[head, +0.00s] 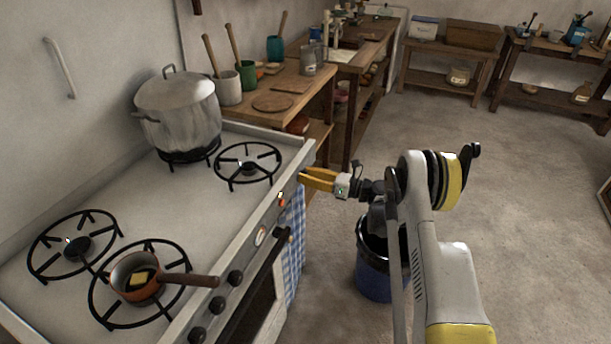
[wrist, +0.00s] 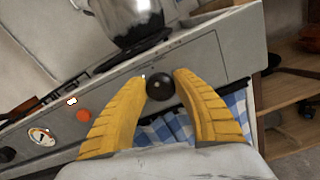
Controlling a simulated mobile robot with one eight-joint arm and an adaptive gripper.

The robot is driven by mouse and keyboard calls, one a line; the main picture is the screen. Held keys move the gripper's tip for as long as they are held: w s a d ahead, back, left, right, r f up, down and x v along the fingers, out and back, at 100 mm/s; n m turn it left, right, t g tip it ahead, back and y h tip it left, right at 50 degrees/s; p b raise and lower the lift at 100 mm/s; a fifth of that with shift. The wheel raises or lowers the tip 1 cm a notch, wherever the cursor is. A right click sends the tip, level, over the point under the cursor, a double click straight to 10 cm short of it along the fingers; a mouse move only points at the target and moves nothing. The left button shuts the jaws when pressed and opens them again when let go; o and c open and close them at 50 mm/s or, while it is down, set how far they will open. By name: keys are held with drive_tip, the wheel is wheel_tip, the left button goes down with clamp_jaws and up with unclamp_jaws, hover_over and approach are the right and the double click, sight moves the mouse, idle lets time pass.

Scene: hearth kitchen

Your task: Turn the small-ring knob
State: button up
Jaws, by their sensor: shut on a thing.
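A round black knob (wrist: 160,87) sits on the stove's front panel in the wrist view, at the far end past the orange light. My gripper (wrist: 162,80) is shut on it, with one yellow finger on each side. In the head view my gripper (head: 302,178) reaches the far end of the stove front and hides the knob. The small ring (head: 248,166) is on the stove top close by, with nothing on it. I cannot tell the knob's turn angle.
A steel pot (head: 180,112) stands on the back ring. A copper pan (head: 138,276) sits on a near ring, its handle reaching over the front edge. Other black knobs (head: 234,277) line the panel. A checked cloth (head: 294,240) hangs below. A blue bin (head: 373,280) stands under my arm.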

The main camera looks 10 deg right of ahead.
drive_tip(key=shift+n, duration=0.3)
drive_tip(key=n, duration=0.6)
drive_tip(key=shift+s+a, duration=0.1)
drive_tip(key=n, duration=0.3)
drive_tip(key=shift+n, duration=0.4)
drive_tip(key=n, duration=0.3)
drive_tip(key=shift+s+a+f+n, duration=0.1)
drive_tip(key=shift+n, duration=0.2)
drive_tip(key=n, duration=0.3)
drive_tip(key=shift+n, duration=0.3)
drive_tip(key=n, duration=0.3)
drive_tip(key=shift+f+n, duration=0.1)
drive_tip(key=shift+n, duration=0.2)
drive_tip(key=n, duration=0.6)
drive_tip(key=shift+f, duration=0.15)
drive_tip(key=shift+n, duration=0.4)
